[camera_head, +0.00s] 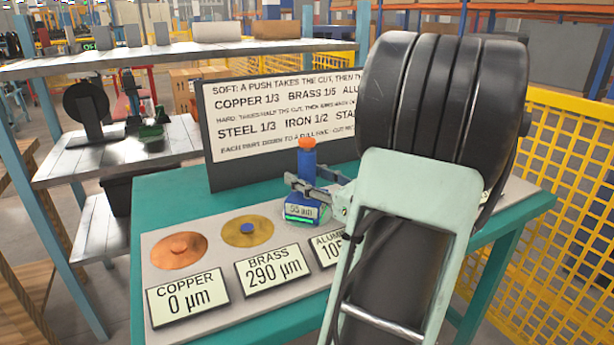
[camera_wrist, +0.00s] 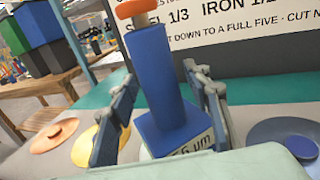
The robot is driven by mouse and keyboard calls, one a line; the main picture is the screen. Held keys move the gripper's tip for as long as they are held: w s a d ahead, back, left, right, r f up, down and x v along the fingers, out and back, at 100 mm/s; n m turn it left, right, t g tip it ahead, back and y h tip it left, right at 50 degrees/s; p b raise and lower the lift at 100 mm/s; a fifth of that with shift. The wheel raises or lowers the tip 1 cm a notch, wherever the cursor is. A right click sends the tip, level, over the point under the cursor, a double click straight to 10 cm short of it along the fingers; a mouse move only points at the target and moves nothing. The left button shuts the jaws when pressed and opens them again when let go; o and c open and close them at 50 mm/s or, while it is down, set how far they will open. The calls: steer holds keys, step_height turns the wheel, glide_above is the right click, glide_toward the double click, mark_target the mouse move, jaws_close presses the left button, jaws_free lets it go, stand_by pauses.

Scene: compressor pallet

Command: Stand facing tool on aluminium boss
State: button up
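The facing tool is a blue upright with an orange top and a square base that bears a µm readout; it shows in the head view (camera_head: 307,160) and wrist view (camera_wrist: 160,75). It stands upright behind the aluminium label (camera_head: 328,249). The aluminium boss is not seen; the tool's base covers that spot, and I cannot tell the contact beneath it. My gripper (camera_head: 307,186) has one finger on each side of the tool's shaft. In the wrist view (camera_wrist: 163,115) its fingers look open, with a narrow gap beside the shaft.
A copper disc (camera_head: 180,250) reads 0 µm and a brass disc (camera_head: 247,231) reads 290 µm, left of the tool. A grey disc with a blue boss (camera_wrist: 300,147) lies to the right. A lettered board (camera_head: 285,115) stands close behind. Yellow mesh fencing (camera_head: 560,190) is at right.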

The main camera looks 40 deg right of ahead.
steer(key=shift+r, duration=0.1)
steer(key=shift+s, duration=0.25)
steer(key=s+p, duration=0.3)
steer(key=s, duration=0.8)
steer(key=shift+s, duration=0.3)
